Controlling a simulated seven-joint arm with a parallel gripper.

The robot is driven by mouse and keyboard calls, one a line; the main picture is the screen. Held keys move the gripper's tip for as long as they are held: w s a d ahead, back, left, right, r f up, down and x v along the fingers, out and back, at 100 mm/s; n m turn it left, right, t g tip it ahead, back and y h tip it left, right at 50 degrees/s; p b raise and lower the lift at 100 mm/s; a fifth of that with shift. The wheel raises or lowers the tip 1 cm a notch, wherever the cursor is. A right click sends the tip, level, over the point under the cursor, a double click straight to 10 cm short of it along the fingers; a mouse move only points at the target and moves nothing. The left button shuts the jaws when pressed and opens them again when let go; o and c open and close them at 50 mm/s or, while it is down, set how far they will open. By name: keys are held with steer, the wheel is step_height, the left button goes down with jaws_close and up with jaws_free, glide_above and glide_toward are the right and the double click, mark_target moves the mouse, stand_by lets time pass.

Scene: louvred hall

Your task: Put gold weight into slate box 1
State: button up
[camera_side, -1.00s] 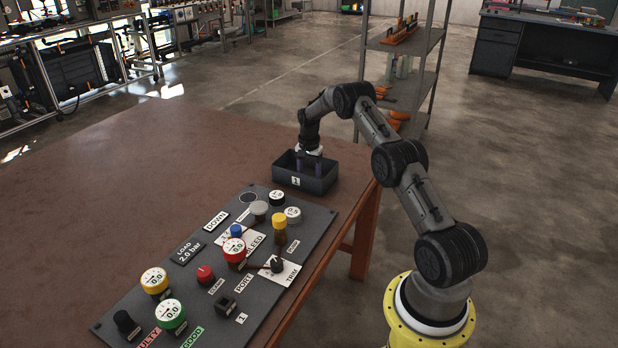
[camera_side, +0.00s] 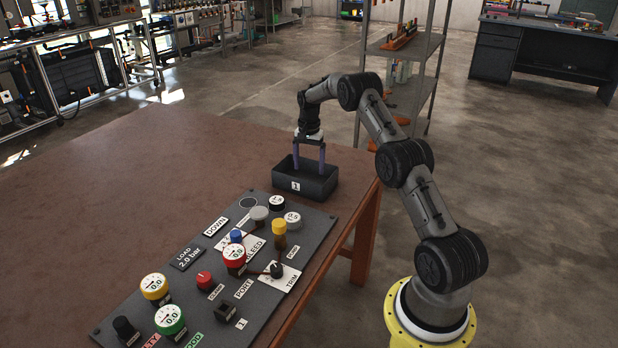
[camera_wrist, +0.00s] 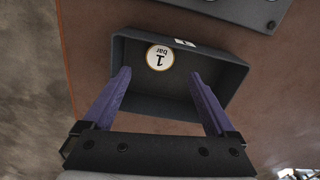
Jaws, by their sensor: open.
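The slate box (camera_side: 316,188), a dark open box with a white label reading 1, stands at the table's far right corner. In the wrist view, the box (camera_wrist: 232,80) lies below my gripper. A round white disc with a gold rim, marked "1 bar", is the gold weight (camera_wrist: 159,58); it lies inside the box against the floor near one wall. In the side view the box wall hides it. My gripper (camera_side: 309,169) is open and empty over the box, its purple fingers apart on either side of the opening. The gripper also shows in the wrist view (camera_wrist: 160,84).
A dark panel (camera_side: 185,232) with gauges, knobs, coloured weights and labels lies just in front of the box. The brown table (camera_side: 130,180) is clear to the left. A metal shelf (camera_side: 412,45) stands behind the arm.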

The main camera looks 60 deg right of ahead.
steer(key=a+r+n+t, duration=0.1)
steer(key=a+r+n, duration=0.1)
steer(key=a+r, duration=0.55)
steer(key=a+r+n, duration=0.2)
steer(key=a+r, duration=0.2)
steer(key=r, duration=0.6)
steer(key=s+a+r+n+t+h, duration=0.1)
steer(key=s+a+r+n, duration=0.15)
steer(key=a+r, duration=0.2)
steer(key=s+a+r+n, duration=0.1)
steer(key=s+a+r, duration=0.2)
steer(key=a, duration=0.3)
steer(key=s+a+r+n+t, duration=0.2)
steer(key=s+a+r+n, duration=0.15)
steer(key=s+a, duration=0.8)
steer(key=s+a+f+n, duration=0.2)
steer(key=s, duration=0.4)
steer(key=s+a+f+n+t+y, duration=0.1)
steer(key=s+a+f+n, duration=0.1)
steer(key=s, duration=0.4)
steer(key=shift+s+a+f+n+t, duration=0.3)
steer(key=shift+a+f+n, duration=0.05)
steer(key=shift+f+n, duration=0.4)
